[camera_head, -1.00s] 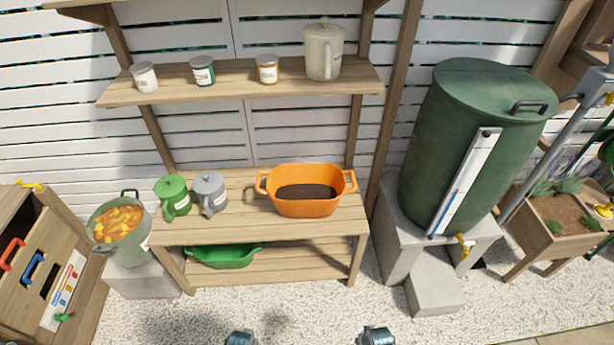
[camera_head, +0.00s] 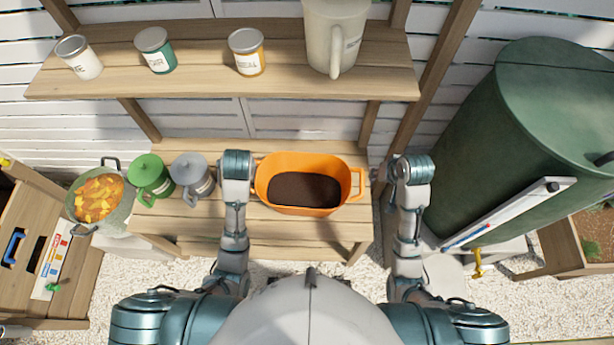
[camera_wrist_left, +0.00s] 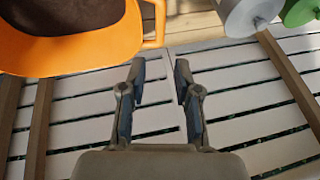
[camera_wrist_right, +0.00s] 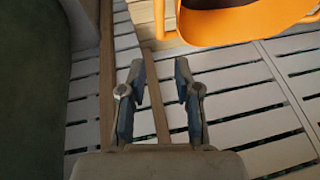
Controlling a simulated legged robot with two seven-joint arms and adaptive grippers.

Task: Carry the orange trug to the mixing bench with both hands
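The orange trug (camera_head: 345,205), with dark soil in it, sits upright on a slatted wooden bench (camera_head: 280,238). Its right handle shows in the head view; the left one is hidden behind my left gripper (camera_head: 236,165). My left gripper is beside the trug's left end, and my right gripper (camera_head: 411,170) is to the right of its right end. In the left wrist view the open, empty fingers (camera_wrist_left: 160,80) are below a trug handle (camera_wrist_left: 154,22). In the right wrist view the open, empty fingers (camera_wrist_right: 160,80) are below the other handle (camera_wrist_right: 160,18). I cannot tell which surface is the mixing bench.
A green can (camera_head: 150,176) and a grey can (camera_head: 190,174) stand left of the trug. A shelf (camera_head: 200,80) with jars and a cream jug (camera_head: 333,35) is above. A green water barrel (camera_head: 510,130) is at the right, a pot of orange pieces (camera_head: 120,215) at the left.

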